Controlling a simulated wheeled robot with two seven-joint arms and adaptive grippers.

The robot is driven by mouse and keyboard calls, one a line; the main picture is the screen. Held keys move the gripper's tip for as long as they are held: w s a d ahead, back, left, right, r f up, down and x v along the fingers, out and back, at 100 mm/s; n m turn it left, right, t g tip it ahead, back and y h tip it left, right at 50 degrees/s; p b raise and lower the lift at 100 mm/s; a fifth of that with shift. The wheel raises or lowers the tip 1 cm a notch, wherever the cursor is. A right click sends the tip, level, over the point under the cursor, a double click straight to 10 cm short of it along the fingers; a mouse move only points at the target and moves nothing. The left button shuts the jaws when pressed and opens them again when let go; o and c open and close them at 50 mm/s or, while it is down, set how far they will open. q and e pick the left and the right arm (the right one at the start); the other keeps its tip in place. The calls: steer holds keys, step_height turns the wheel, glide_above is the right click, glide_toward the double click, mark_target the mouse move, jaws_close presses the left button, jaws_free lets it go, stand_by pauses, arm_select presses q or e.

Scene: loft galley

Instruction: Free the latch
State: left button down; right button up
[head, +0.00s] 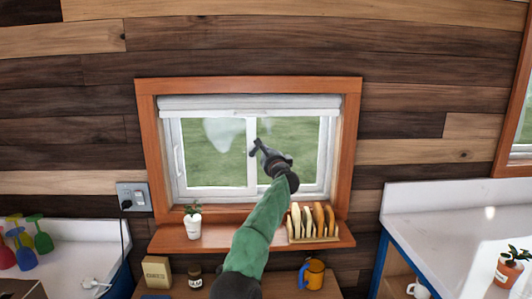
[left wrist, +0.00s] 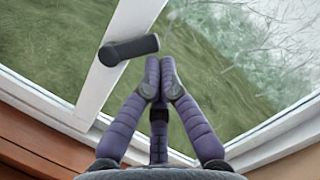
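The latch (left wrist: 130,48) is a dark lever on the white upright bar (left wrist: 135,22) of the window; its round end sits on the bar and its arm points right. My left gripper (left wrist: 158,78) has its purple fingers drawn together at the tips, with nothing seen between them. The fingertips are just below the free end of the latch; I cannot tell whether they touch it. In the head view my left gripper (head: 267,153) is in front of the middle of the window (head: 215,150), and latch and fingers are hard to tell apart. My right gripper is out of view.
Below the window, a wooden sill (head: 175,238) holds a potted plant (head: 193,226) and a rack of plates (head: 315,222). Beneath are a mug (head: 313,273), a jar (head: 195,277) and a box (head: 157,270). A wall socket (head: 132,196) is at the left.

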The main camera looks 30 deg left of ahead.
arm_select(q)
steer(key=shift+s+a+r, duration=0.2)
steer(key=shift+a+r, duration=0.1)
steer(key=shift+r, duration=0.25)
steer(key=shift+s+a+r, duration=0.15)
steer(key=shift+a+r, duration=0.15)
steer(key=shift+r, duration=0.2)
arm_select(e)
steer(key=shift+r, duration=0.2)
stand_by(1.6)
arm_select(q)
steer(key=shift+f, duration=0.1)
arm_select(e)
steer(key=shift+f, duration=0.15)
